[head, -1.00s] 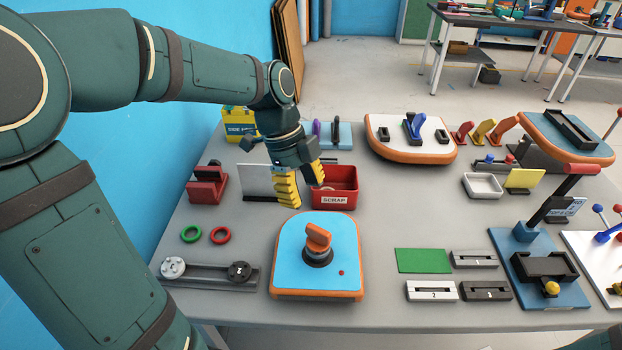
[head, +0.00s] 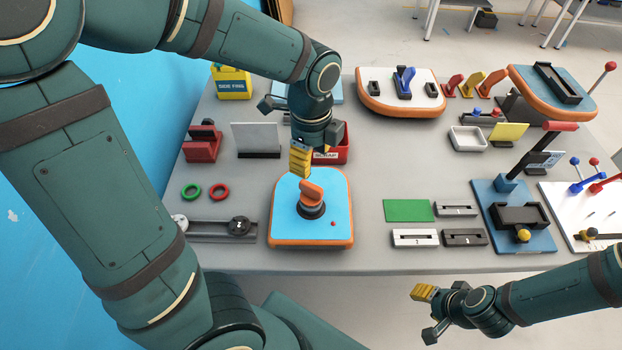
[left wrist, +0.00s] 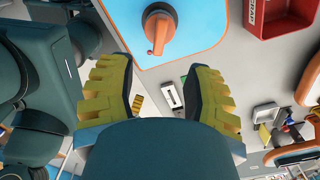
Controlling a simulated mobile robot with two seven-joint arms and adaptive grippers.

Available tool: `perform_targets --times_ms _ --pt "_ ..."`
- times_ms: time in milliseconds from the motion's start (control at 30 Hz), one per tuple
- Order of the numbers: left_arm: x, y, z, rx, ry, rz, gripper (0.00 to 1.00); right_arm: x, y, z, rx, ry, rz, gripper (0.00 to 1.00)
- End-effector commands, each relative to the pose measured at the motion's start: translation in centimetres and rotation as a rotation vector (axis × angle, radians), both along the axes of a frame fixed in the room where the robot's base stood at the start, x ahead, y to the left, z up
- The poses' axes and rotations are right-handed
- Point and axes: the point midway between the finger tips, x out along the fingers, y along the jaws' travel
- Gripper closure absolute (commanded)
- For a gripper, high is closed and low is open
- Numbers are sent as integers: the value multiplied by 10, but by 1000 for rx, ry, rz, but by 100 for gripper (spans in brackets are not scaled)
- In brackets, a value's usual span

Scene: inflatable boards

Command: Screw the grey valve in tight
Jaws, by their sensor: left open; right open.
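A dark grey round valve (head: 311,211) sits in the blue, orange-edged board (head: 285,232) at the front of the table. An orange wrench-like handle (head: 312,190) stands on it and hides most of its top. In the left wrist view, the handle (left wrist: 157,28) and the valve's grey rim show beyond the fingers. My left gripper (head: 313,162) is open and empty, above and just behind the board, apart from the handle. Its yellow fingers (left wrist: 161,76) are spread in the left wrist view. My right gripper (head: 424,312) is open and empty, off the table's front edge.
A red scrap bin (head: 338,151) is behind my left gripper. Red (head: 219,191) and green (head: 191,192) rings and a dark rail (head: 210,238) with two round caps lie left of the board. A green mat (head: 408,210) and slotted blocks lie to its right.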

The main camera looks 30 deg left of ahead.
Motion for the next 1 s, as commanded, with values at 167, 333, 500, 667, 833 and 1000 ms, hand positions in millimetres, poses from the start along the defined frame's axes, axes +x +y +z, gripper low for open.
perform_targets --times_ms 167,333,500,667,833,1000 --pt "-1 0 -36 1 5 -1 50 -3 0 -10 2 7 5 53" --pt "-1 0 -66 1 5 0 50 -5 1 -17 2 12 9 53" --pt "-1 0 -88 0 4 0 50 -7 1 -22 4 16 13 53" --pt "-1 0 -98 -1 2 1 50 -8 1 -24 4 18 14 53" --pt "0 0 -101 -1 0 0 50 -8 2 -24 4 19 15 53" --pt "0 0 -101 -1 0 0 50 -8 2 -24 4 19 15 53"
